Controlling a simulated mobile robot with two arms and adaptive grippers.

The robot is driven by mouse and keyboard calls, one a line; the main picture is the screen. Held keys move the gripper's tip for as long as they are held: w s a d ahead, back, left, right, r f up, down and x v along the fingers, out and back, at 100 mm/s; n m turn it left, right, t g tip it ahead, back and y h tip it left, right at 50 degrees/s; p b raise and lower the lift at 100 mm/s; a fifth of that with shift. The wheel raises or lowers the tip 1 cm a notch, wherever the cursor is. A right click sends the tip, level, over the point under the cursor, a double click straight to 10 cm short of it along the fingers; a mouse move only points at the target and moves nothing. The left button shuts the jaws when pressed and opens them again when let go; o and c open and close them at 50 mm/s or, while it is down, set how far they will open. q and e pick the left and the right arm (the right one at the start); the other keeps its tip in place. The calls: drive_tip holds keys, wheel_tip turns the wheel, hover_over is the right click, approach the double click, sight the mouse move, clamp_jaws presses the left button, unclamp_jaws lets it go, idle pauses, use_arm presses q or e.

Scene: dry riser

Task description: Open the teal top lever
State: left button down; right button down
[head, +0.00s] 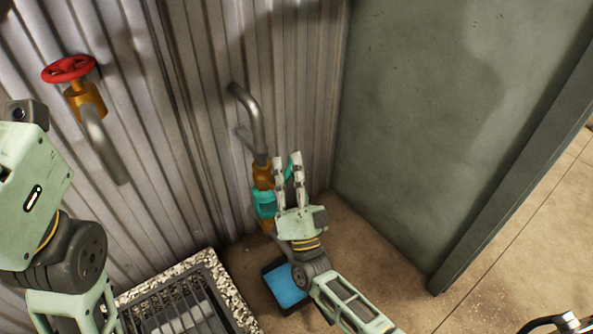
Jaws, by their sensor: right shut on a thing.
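A vertical pipe fitting with brass and teal parts stands by the corrugated wall, below a bent grey pipe (252,110). The teal top lever (289,173) shows as a small teal piece at the upper brass part (262,175). My right gripper (288,163) reaches up from the lower right. Its two fingers are shut on the teal top lever and hide much of it. A larger teal part (264,204) sits just below, left of the fingers. My left arm is at the left edge, with no gripper fingers showing.
A red handwheel (69,69) on a brass valve is at upper left. A floor grate (180,308) with a speckled rim lies at bottom left. A blue object (286,284) lies below my right gripper. A grey-green wall (430,110) rises at right.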

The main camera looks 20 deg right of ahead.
drive_tip(key=n+y, duration=0.3)
drive_tip(key=a+n+y, duration=0.1)
drive_tip(key=n+y, duration=0.2)
drive_tip(key=s+a+n+y, duration=0.1)
drive_tip(key=n+y, duration=0.2)
drive_tip(key=shift+a+r+n+g, duration=0.2)
drive_tip(key=shift+r+n+g, duration=0.1)
drive_tip(key=shift+r, duration=0.1)
drive_tip(key=n+g+y, duration=0.1)
drive_tip(key=n+y, duration=0.1)
drive_tip(key=a+n+g+y, duration=0.1)
drive_tip(key=n+y, duration=0.1)
drive_tip(key=shift+s+a+n, duration=0.1)
drive_tip(key=shift+s+n, duration=0.1)
drive_tip(key=shift+n, duration=0.2)
drive_tip(key=c, duration=1.7)
unclamp_jaws()
drive_tip(key=shift+r, duration=0.1)
drive_tip(key=shift+c, duration=0.2)
